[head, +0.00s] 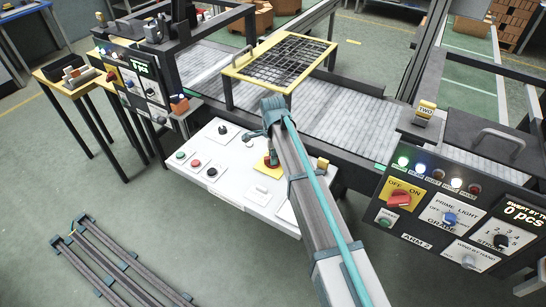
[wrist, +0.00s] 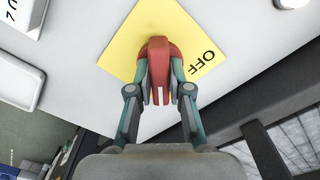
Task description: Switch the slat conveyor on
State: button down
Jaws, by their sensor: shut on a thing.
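A red rotary knob (wrist: 159,60) sits on a yellow plate (wrist: 135,38) on a white control panel (head: 228,177). The plate's visible label reads OFF, at right in the wrist view. The knob's white mark points down in that view, towards my wrist, not straight at OFF. Any other label is hidden. My gripper (wrist: 160,74) is shut on the knob, one finger on each side. In the head view my arm reaches to the panel and partly hides the knob. The slat conveyor (head: 330,112) with grey slats runs behind the panel.
A yellow-framed mesh guard (head: 287,63) stands over the conveyor. Several buttons, including a red one (head: 196,163), lie left of my gripper. A dark panel (head: 445,213) at right has another red switch on yellow. A dark control box (head: 140,80) stands at left.

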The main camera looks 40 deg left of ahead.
jog(key=c, duration=1.1)
grip_release()
jog(key=shift+r, duration=0.15)
notch_tip(320, 180, up, 12)
jog(key=shift+f, duration=0.1)
jog(key=shift+d, duration=0.1)
